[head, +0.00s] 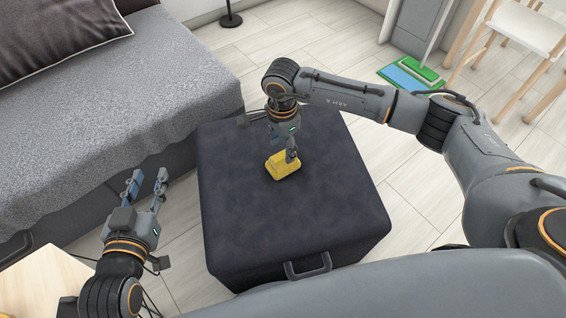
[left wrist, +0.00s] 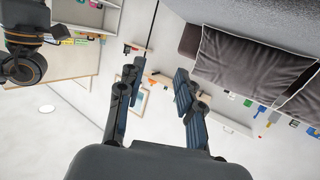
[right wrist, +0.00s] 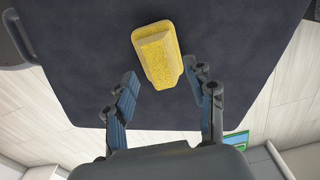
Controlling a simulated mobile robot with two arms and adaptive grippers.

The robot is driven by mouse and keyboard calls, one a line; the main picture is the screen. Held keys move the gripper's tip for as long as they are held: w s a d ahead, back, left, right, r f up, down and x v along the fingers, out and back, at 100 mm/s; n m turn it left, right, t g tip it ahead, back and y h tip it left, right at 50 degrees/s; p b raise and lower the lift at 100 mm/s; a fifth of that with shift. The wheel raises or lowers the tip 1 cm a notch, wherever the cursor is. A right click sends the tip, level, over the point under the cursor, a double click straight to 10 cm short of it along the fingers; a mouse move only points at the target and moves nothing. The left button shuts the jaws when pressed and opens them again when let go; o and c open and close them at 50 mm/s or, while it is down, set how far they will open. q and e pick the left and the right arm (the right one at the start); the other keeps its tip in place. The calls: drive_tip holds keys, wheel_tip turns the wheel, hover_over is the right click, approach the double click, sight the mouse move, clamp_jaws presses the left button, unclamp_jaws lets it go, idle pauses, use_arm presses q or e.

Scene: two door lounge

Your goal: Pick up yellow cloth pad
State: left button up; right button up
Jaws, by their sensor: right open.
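The yellow cloth pad (head: 283,165) lies on top of the dark ottoman (head: 240,215), near its middle. It has a raised ridge along its top, seen in the right wrist view (right wrist: 158,57). My right gripper (head: 284,152) is just above the pad in the head view. In the right wrist view its open fingers (right wrist: 162,100) point toward the pad, with nothing between them. My left gripper (head: 147,180) is open and empty, left of the ottoman beside the sofa. Its spread fingers also show in the left wrist view (left wrist: 153,85).
The grey sofa (head: 110,110) with a dark cushion (head: 55,30) stands at the left. A pale wooden table (head: 45,285) is at the lower left.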

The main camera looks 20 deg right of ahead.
sight(283, 155)
wheel_tip(283, 155, down, 4)
drive_tip(key=shift+s+r+b, duration=0.1)
drive_tip(key=shift+b, duration=0.4)
drive_tip(key=shift+f, duration=0.25)
use_arm(q)
drive_tip(key=r+t, duration=0.1)
drive_tip(key=r, duration=0.1)
drive_tip(key=r+t, duration=0.1)
drive_tip(key=w+d+r+t+h, duration=0.1)
drive_tip(key=r, duration=0.1)
drive_tip(key=shift+r, duration=0.3)
use_arm(e)
clamp_jaws()
